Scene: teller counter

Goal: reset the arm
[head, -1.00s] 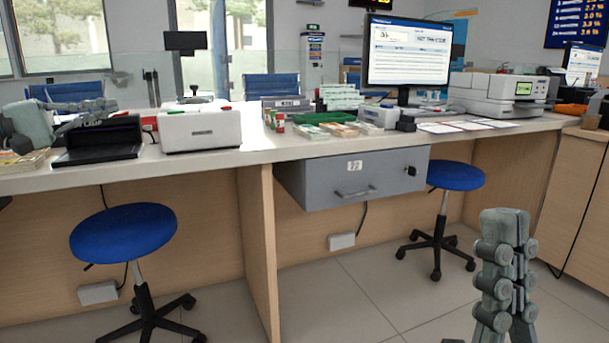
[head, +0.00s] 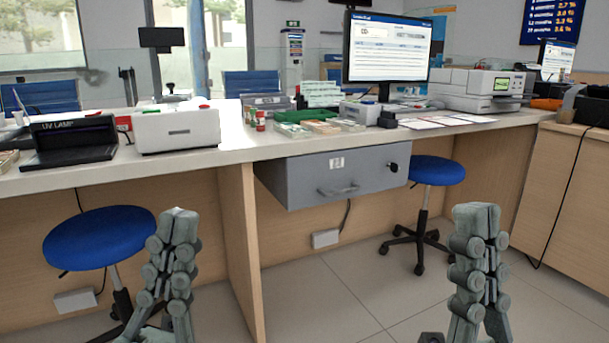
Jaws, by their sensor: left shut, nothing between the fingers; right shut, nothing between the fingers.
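My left gripper (head: 178,222) is at the lower left of the head view, pointing up, in front of the left blue stool. It is shut and empty. My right gripper (head: 476,216) is at the lower right, also pointing up, shut and empty, over the tiled floor. Both are in front of the counter (head: 232,156), apart from it and from each other. The lower parts of both arms are cut off by the bottom edge of the view.
A grey drawer unit (head: 300,180) hangs closed under the counter. Blue stools stand at left (head: 95,236) and right (head: 437,171). The counter bears a UV lamp (head: 73,140), a white machine (head: 177,130), banknotes (head: 322,127), a monitor (head: 388,52) and a printer (head: 478,90). The floor between my grippers is clear.

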